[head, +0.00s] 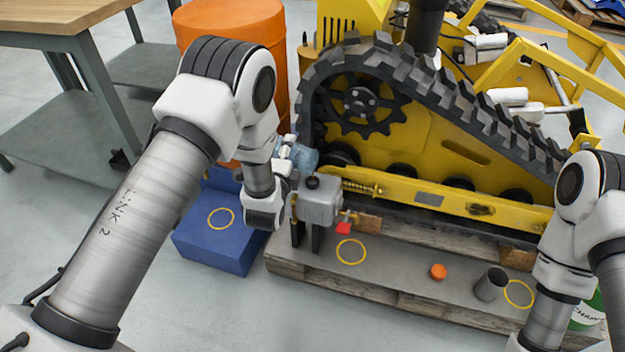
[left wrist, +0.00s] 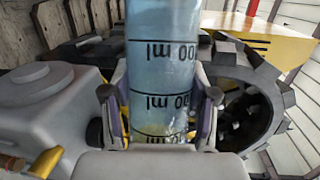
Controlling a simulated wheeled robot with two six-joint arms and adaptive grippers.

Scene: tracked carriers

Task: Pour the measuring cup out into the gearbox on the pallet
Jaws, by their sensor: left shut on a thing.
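The measuring cup (head: 302,157) is a clear bluish cylinder. It lies well tilted, close to level, above and just behind the gearbox in the head view. My left gripper (head: 284,167) is shut around it. In the left wrist view the cup (left wrist: 162,65) stands between both fingers of the gripper (left wrist: 160,115), its ml marks upside down. The gearbox (head: 322,207) is a grey housing on dark legs on the pallet (head: 395,282), with a dark round spot on top. It fills the left of the wrist view (left wrist: 45,120). I cannot tell whether liquid is flowing. My right gripper is out of frame.
A yellow tracked machine (head: 425,135) stands right behind the gearbox. A blue box (head: 215,247) and an orange drum (head: 235,25) are to the left. An orange cap (head: 438,271) and a dark grey cylinder (head: 490,284) stand on the pallet. A red-handled valve (head: 344,228) juts from the gearbox.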

